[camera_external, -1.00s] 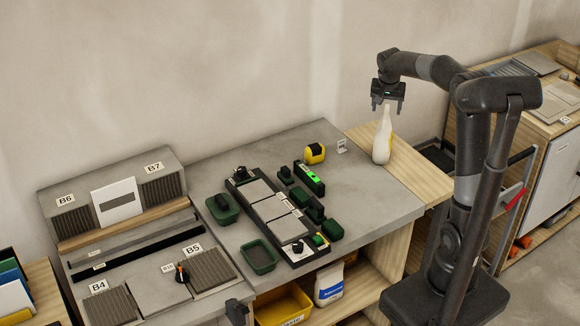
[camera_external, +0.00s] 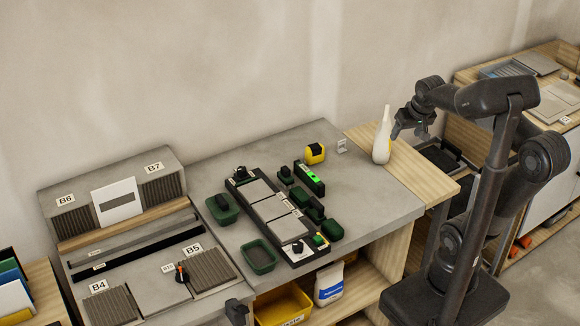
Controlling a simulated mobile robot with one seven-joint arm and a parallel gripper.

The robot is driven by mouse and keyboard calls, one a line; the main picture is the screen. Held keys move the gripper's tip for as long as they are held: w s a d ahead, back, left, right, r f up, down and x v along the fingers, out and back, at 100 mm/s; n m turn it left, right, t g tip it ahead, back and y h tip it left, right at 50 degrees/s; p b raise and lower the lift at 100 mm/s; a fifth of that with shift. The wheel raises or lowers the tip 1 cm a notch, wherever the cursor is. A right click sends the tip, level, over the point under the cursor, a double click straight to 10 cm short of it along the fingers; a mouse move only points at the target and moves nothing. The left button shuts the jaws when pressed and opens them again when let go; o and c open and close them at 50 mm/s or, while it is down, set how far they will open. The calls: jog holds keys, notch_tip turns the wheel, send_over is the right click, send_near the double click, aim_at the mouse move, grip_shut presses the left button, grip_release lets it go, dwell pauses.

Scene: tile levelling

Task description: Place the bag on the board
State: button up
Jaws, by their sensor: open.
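A white bag with a blue label (camera_external: 329,284) stands on the shelf under the worktable, beside a yellow bin. A pale wooden board (camera_external: 412,172) lies across the right end of the grey tabletop. A white bottle-shaped thing with a narrow neck (camera_external: 382,138) stands upright on the board. My gripper (camera_external: 409,133) is open and empty, in the air just right of this bottle shape. It is far above and to the right of the bag. My gripper appears tilted, and its fingers show only small and dark.
A yellow bin (camera_external: 284,307) sits left of the bag. The tabletop holds a black tile frame (camera_external: 262,190), green trays (camera_external: 259,256) and a yellow tape measure (camera_external: 315,153). The tabletop edge overhangs the shelf. The front of the board is clear.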

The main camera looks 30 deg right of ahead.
jog(key=s+a+f+n+t, duration=0.1)
jog(key=s+a+f+n, duration=0.1)
jog(key=s, duration=0.5)
jog(key=shift+s+a+f+n+y, duration=0.2)
jog(key=shift+s+f+n+y, duration=0.2)
jog(key=shift+f, duration=0.4)
jog(key=shift+o, duration=0.4)
jog(key=o, duration=0.5)
jog(key=shift+c, duration=0.2)
jog(key=shift+o, duration=0.7)
jog(key=shift+w+a, duration=0.1)
jog(key=shift+o, duration=0.4)
jog(key=w+a+f+m+g+y, duration=0.2)
jog(key=a+m+g+y, duration=0.1)
jog(key=a+m, duration=0.4)
jog(key=shift+w+a+y, duration=0.2)
jog(key=shift+a+y, duration=0.3)
jog(key=shift+y, duration=0.3)
jog(key=w+a+f+m+g+y, duration=0.1)
jog(key=w+a+f+m+y, duration=0.1)
jog(key=a+m, duration=0.3)
jog(key=w+a+f+m+g+y, duration=0.1)
jog(key=w+a+f+m+y, duration=0.2)
jog(key=a, duration=1)
jog(key=m, duration=0.3)
jog(key=shift+g+y, duration=0.3)
jog(key=shift+y, duration=0.1)
